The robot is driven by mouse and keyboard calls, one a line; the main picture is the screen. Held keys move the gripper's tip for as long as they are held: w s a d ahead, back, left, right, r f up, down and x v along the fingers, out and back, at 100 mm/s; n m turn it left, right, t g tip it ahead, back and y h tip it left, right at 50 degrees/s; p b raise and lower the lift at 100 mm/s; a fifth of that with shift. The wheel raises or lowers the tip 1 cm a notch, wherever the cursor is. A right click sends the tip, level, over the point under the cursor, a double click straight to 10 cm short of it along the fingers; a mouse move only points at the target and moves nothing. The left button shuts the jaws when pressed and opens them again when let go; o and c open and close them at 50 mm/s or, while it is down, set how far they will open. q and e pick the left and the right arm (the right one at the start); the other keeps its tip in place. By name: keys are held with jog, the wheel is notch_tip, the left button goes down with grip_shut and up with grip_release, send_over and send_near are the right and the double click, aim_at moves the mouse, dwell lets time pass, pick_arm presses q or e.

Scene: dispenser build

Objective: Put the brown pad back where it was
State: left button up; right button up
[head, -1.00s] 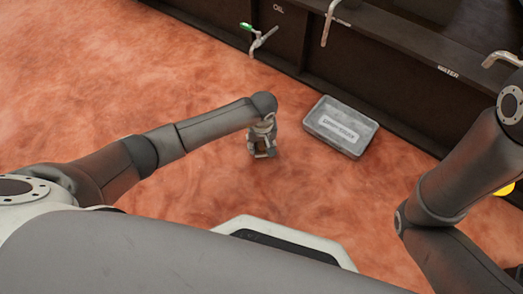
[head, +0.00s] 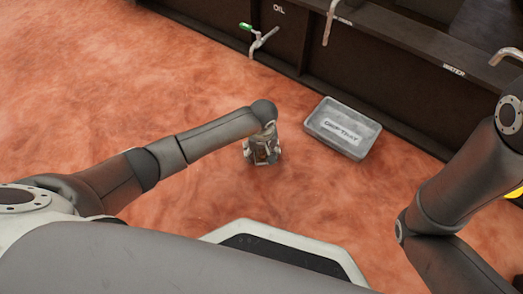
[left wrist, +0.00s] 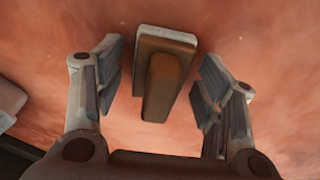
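The brown pad (left wrist: 163,75), a brown block with a raised brown grip and a pale grey edge, lies on the reddish floor in the left wrist view. My left gripper (left wrist: 162,105) is open, with one finger on each side of the pad and gaps between. In the head view my left gripper (head: 262,158) points down low over the floor, left of the drip tray, and mostly hides the pad. My right gripper is out of view; only my right arm shows at the right edge.
The grey drip tray (head: 312,123) sits on the floor to the right of my left gripper. Behind it runs a dark cabinet (head: 357,88) with a green-handled tap (head: 262,40) under an OIL label and other spouts. Floor to the left is clear.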

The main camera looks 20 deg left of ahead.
aim_at(262, 151)
pick_arm(q)
jog(key=r+p, duration=0.2)
jog(key=r, duration=0.1)
jog(key=r+p, duration=0.3)
jog(key=s+r+p, duration=0.1)
jog(key=r+p, duration=0.2)
jog(key=r, duration=0.1)
jog(key=shift+d+r, duration=0.1)
jog(key=shift+d, duration=0.15)
jog(key=shift+s+r+p, duration=0.1)
jog(key=shift+r+p, duration=0.35)
jog(key=shift+r, duration=0.3)
jog(key=shift+d+r, duration=0.1)
jog(key=shift+r, duration=0.15)
